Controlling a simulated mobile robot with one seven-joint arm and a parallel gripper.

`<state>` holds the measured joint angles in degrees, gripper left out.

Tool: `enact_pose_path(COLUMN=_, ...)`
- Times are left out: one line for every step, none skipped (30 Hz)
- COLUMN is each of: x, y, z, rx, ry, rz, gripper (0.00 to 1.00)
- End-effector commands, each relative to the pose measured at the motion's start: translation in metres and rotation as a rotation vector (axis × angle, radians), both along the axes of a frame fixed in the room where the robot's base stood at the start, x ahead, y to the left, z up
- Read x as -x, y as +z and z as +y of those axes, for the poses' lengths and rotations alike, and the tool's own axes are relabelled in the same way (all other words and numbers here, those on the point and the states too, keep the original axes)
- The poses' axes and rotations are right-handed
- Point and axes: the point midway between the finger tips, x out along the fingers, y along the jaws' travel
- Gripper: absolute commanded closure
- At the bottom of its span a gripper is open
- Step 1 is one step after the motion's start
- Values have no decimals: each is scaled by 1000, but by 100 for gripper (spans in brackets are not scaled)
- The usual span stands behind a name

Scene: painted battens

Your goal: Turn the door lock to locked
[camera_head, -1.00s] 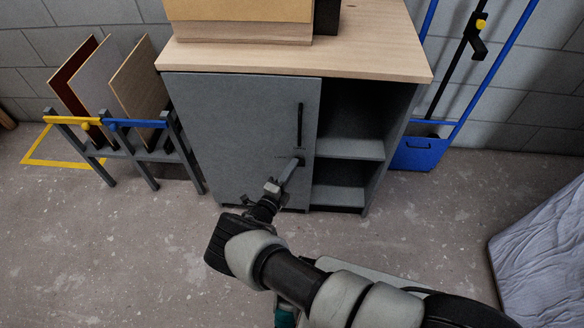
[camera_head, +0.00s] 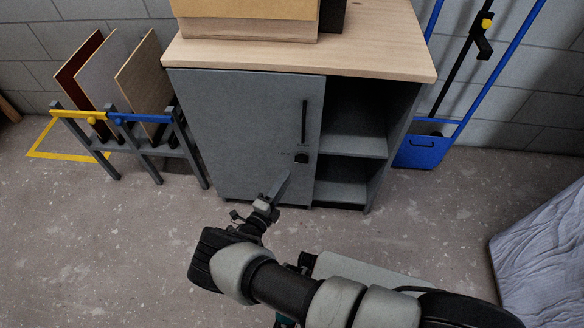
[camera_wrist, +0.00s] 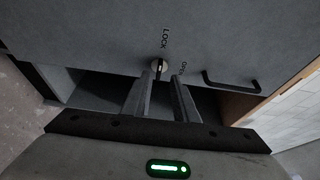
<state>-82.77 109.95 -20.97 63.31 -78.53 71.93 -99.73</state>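The lock is a small dark knob (camera_head: 301,158) below the black handle on the grey cabinet door (camera_head: 240,130). In the wrist view the knob (camera_wrist: 160,66) has a pale edge and sits beside the words LOCK and OPEN. Its long side looks upright in that picture; I cannot tell surely which word it points to. My gripper (camera_head: 284,174) is below and left of the knob in the head view, apart from it. In the wrist view my gripper (camera_wrist: 163,79) has two spread fingers with nothing between them; the knob shows just beyond the left fingertip.
The black door handle (camera_head: 304,122) stands out above the lock. Open shelves (camera_head: 350,145) are right of the door. A rack with panels (camera_head: 130,125) stands left, a blue trolley (camera_head: 420,151) right, and a grey mattress (camera_head: 545,240) at lower right.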

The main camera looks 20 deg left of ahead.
Motion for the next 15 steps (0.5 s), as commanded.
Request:
enact_pose_path(x=14, y=1, z=3, rx=1, ry=3, rz=0, gripper=73)
enact_pose_path(x=21, y=1, z=4, rx=1, ry=3, rz=1, gripper=73)
enact_pose_path(x=30, y=1, z=6, rx=1, ry=4, rz=0, gripper=73)
enact_pose_path(x=37, y=1, z=6, rx=1, ry=3, rz=0, gripper=73)
enact_pose_path(x=44, y=1, z=7, rx=0, ry=2, rz=0, gripper=73)
enact_pose_path(x=52, y=0, z=9, rx=0, ry=3, rz=0, gripper=73)
enact_pose_path(x=57, y=1, z=10, rx=0, ry=3, rz=0, gripper=73)
enact_pose_path(x=63, y=1, z=10, rx=0, ry=2, rz=-1, gripper=73)
enact_pose_path(x=69, y=0, z=11, rx=0, ry=2, rz=0, gripper=73)
enact_pose_path(x=73, y=0, z=12, rx=-1, ry=2, rz=0, gripper=73)
enact_pose_path(x=77, y=0, z=13, rx=-1, ry=1, rz=0, gripper=73)
enact_pose_path(x=81, y=0, z=13, rx=-1, ry=1, rz=-1, gripper=73)
enact_pose_path(x=84, y=0, z=14, rx=-1, ry=1, rz=-1, gripper=73)
enact_pose_path(x=86, y=0, z=14, rx=-1, ry=1, rz=-1, gripper=73)
enact_pose_path(x=88, y=0, z=14, rx=0, ry=1, rz=-1, gripper=73)
